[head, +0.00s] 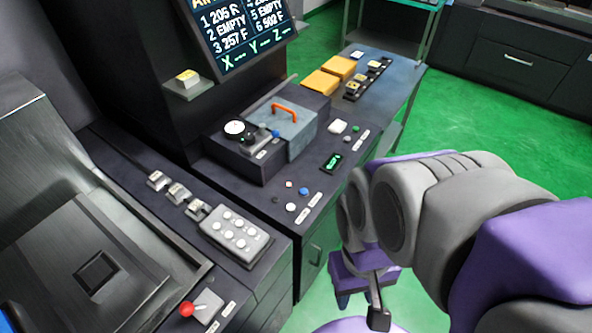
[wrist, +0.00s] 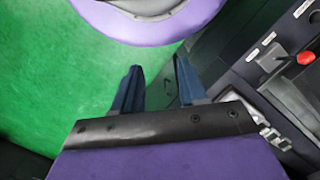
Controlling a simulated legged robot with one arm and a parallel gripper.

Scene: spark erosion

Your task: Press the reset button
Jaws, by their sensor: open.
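I cannot read which button is the reset button, as the labels are too small. On the front panel of the dark console, a blue button (head: 303,192), a white button (head: 291,207) and a small red-and-white button (head: 289,184) sit beside small label plates. A green button (head: 355,128) is further back. My gripper (head: 360,304) hangs low over the floor, in front of the console and apart from all buttons. In the wrist view my gripper (wrist: 157,68) has its two blue fingers apart with nothing between them.
A lidded box with an orange handle (head: 285,111) stands further back. Green floor (head: 500,120) is clear at right.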

